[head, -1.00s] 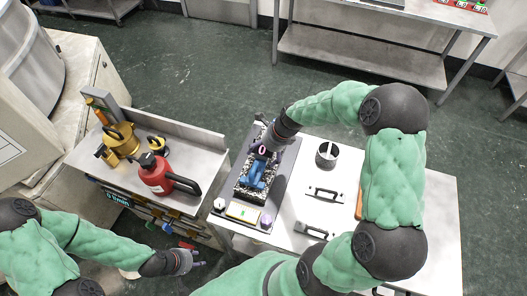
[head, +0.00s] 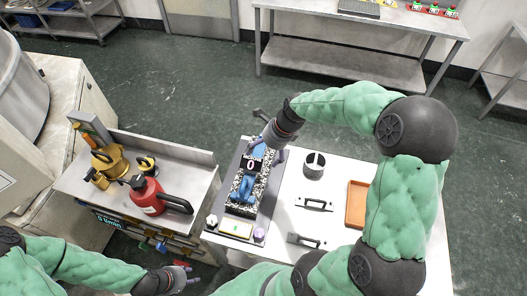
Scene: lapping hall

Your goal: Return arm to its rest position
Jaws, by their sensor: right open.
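My right arm reaches in from the right over the white table (head: 285,205). Its gripper (head: 264,140) is open, above the far end of a dark machine base (head: 225,196) that carries a speckled black-and-white block (head: 233,208). A blue part (head: 246,187) and a black piece marked 0 (head: 251,164) sit on that block. Nothing shows held in the right gripper, though its fingers partly overlap the scene behind. My left gripper (head: 186,278) hangs low at the bottom, beside the steel cabinet and apart from everything; its fingers are small and their opening is unclear.
A red canister (head: 146,196) and brass pots (head: 112,162) stand on the steel cabinet at left. A steel bench (head: 360,62) stands behind; floor between is clear.

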